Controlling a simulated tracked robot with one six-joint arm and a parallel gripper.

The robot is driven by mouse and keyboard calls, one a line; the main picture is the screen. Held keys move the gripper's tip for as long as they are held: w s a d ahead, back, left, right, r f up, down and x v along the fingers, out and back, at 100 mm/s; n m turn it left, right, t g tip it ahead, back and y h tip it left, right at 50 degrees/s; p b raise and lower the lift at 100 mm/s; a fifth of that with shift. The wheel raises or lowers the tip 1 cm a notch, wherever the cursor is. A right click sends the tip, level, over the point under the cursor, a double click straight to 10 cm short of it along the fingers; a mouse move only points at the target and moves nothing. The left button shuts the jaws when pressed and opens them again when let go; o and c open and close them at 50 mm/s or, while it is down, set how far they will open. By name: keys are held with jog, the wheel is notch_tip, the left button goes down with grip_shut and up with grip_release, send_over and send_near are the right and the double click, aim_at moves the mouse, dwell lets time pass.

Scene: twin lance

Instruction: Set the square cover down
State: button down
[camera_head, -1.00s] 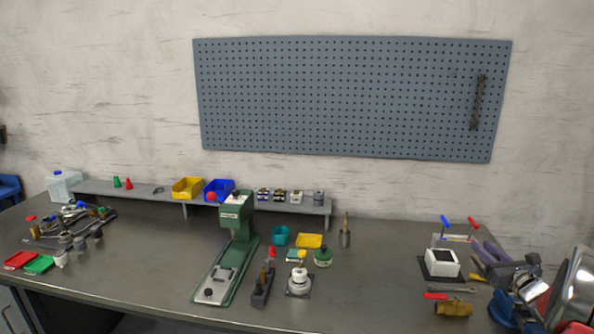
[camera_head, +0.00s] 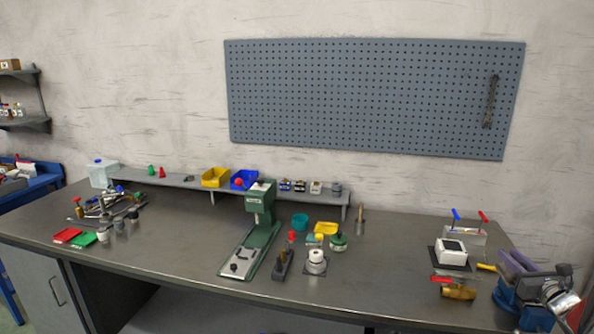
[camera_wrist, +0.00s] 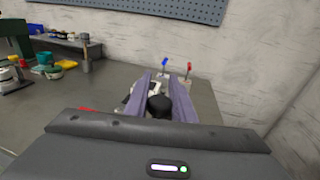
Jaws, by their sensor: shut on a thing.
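My gripper (camera_wrist: 160,93) has two purple fingers, shut on a black rounded piece (camera_wrist: 160,106) in the wrist view. This looks like the knob of the square cover; the rest of the cover is hidden from me. In the head view my gripper (camera_head: 517,263) is at the right end of the bench, and what it holds is not clear there. A white square box (camera_head: 451,259) with a dark top opening stands on a dark square base, left of my gripper. The fingers partly hide it in the wrist view.
A blue vise (camera_head: 507,301) is close to my gripper. A brass valve with a red handle (camera_head: 458,292) lies before the white box. A stand with blue and red handles (camera_head: 463,236) is behind it.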

jog(key=s+a+f+n+g+y, duration=0.2)
jog(key=a+f+n+y, duration=0.2)
jog(key=a, duration=1.2)
jog(key=s+a+f+n+g+y, duration=0.2)
jog(key=a+f+y, duration=0.4)
jog(key=a, duration=1.1)
jog(key=s+a+f+n+g+y, duration=0.2)
jog(key=a+f+n+y, duration=0.4)
jog(key=a+f, duration=0.4)
jog(key=a+g, duration=0.1)
jog(key=a, duration=0.5)
jog(key=shift+s+a+f, duration=0.2)
jog(key=shift+s+f, duration=0.05)
jog(key=shift+s, duration=0.15)
jog(key=w+d+r+m+t+h, duration=0.1)
jog(key=d+r+m+t+h, duration=0.2)
jog(key=r, duration=0.3)
jog(key=w+d+r+m+t+h, duration=0.1)
jog(key=d+r+m+t+h, duration=0.2)
jog(key=r+h, duration=0.3)
jog(key=shift+w+d+r+m, duration=0.3)
jog(key=shift+d+m, duration=0.2)
jog(key=shift+m, duration=0.2)
